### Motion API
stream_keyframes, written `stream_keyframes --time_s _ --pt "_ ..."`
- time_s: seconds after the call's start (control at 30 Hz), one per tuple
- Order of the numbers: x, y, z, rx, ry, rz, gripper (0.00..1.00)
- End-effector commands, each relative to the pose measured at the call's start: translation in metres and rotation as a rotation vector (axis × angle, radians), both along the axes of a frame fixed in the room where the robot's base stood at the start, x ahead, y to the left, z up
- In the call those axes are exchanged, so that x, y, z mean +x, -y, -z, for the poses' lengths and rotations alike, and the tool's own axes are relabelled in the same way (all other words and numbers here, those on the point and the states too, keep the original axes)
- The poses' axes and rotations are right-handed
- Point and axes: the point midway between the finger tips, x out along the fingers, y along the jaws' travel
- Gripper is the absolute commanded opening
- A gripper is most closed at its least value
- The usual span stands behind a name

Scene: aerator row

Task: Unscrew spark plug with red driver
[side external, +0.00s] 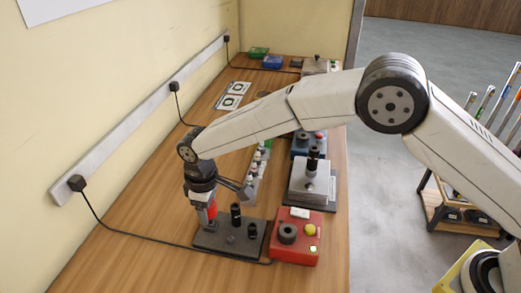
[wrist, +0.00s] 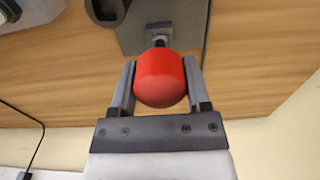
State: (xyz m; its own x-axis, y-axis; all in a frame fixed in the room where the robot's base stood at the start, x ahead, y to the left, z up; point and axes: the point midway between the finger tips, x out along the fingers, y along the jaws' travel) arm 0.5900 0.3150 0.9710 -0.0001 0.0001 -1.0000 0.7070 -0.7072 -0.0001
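The red driver (side external: 212,211) is upright between the fingers of my gripper (side external: 205,208), over the left end of a dark plate (side external: 215,242). In the wrist view the round red handle (wrist: 160,78) fills the space between the two fingers (wrist: 160,82), which press against its sides. A dark square fitting (wrist: 158,36) shows just beyond the handle, on the plate. Whether the driver's tip sits on it is hidden by the handle. I cannot make out the spark plug for certain; it may be under the driver.
A tall black post (side external: 235,214) and shorter dark pieces stand on the plate beside my gripper. Cables run along the left wall. The near left table is clear.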

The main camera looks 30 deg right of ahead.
Motion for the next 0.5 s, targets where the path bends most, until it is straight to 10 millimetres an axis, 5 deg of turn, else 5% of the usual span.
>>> stream_keyframes --time_s 0.5 --pt "0.000 0.000 -0.011 0.001 0.001 0.000 0.00"
